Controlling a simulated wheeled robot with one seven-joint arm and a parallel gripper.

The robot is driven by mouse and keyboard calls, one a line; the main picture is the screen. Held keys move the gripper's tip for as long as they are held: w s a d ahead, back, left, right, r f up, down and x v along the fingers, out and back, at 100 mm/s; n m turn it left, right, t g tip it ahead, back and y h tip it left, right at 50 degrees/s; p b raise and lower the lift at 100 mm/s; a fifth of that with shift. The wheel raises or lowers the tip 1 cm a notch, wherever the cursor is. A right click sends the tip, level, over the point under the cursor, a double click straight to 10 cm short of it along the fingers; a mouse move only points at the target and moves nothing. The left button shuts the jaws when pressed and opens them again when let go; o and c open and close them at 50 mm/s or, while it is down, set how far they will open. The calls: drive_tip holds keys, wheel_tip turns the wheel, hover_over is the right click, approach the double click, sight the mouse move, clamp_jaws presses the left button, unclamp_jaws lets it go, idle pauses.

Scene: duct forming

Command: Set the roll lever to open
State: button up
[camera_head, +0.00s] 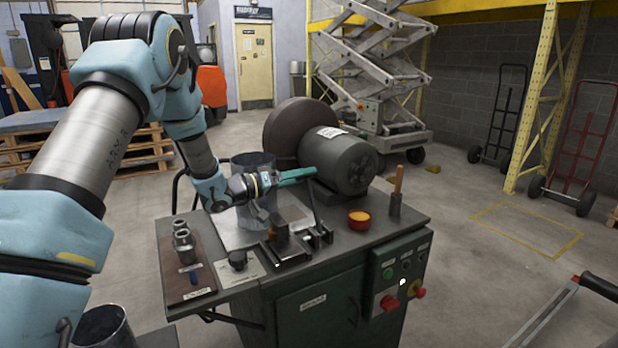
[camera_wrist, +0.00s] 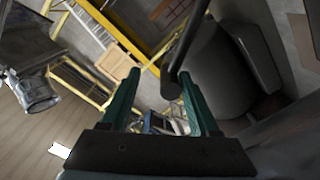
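The roll lever (camera_head: 315,208) is a thin dark rod rising from a bracket on top of the green machine bench (camera_head: 340,252). My gripper (camera_head: 311,171) has green fingers and is held roughly level, its tips close to the lever's top. In the wrist view a dark rod with a rounded end, apparently the lever (camera_wrist: 173,85), shows between the two fingers of my gripper (camera_wrist: 159,74). It appears nearer the right finger. The fingers are apart; whether either touches the lever is unclear.
A grey motor (camera_head: 340,160) and a large dark wheel stand just behind the gripper. Metal fittings (camera_head: 183,243) sit on the left shelf. Buttons (camera_head: 389,302) are on the bench front.

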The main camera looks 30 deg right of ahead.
drive_tip(key=a, duration=0.2)
drive_tip(key=a+b, duration=0.1)
drive_tip(key=a, duration=0.5)
drive_tip(key=shift+w+a, duration=0.1)
drive_tip(key=shift+w, duration=0.15)
